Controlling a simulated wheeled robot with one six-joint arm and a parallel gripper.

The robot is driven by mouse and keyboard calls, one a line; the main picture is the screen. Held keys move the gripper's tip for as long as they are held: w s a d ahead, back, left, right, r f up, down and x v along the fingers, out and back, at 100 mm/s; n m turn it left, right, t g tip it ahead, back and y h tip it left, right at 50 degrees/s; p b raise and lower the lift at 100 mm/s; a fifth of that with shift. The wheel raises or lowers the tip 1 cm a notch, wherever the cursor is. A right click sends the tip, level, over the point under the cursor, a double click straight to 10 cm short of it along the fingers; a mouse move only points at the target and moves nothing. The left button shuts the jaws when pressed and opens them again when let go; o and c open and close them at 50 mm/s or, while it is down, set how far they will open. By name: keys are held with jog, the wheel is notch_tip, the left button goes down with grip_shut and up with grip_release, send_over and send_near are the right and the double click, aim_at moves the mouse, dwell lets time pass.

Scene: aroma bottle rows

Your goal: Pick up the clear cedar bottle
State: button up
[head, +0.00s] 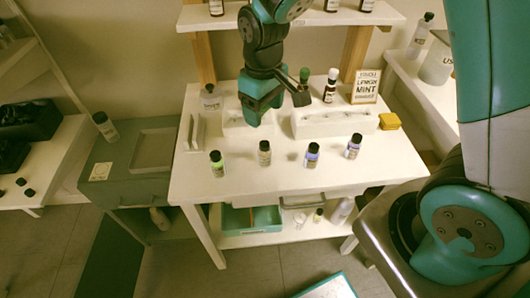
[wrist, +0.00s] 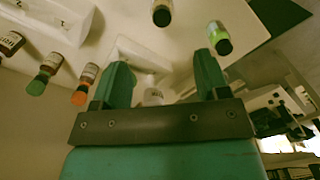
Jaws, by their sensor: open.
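A clear bottle (head: 210,99) with a pale label stands at the back left of the white table (head: 240,185); its label is too small to read. My gripper (head: 275,108) is above the table's back middle, right of this bottle and apart from it. In the wrist view my gripper (wrist: 164,75) is open, with its two green fingers spread. A pale clear bottle (wrist: 153,96) shows between the fingers, beyond them, partly hidden by the gripper body. I cannot tell how far off it is.
Dark-capped bottles (head: 217,164), (head: 264,153), (head: 311,155), (head: 353,146) stand in a front row. A shelf (head: 430,15) holding bottles hangs above.

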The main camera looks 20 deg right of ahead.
aim_at(264, 144)
notch_tip(264, 144, down, 8)
jog(key=shift+r, duration=0.25)
jog(key=shift+s+f+p, duration=0.15)
jog(key=shift+f+p, duration=0.25)
jog(key=shift+f, duration=1)
jog(key=shift+s+f+p, duration=0.15)
jog(key=shift+f+p, duration=0.2)
jog(key=shift+f, duration=1)
jog(key=c, duration=1)
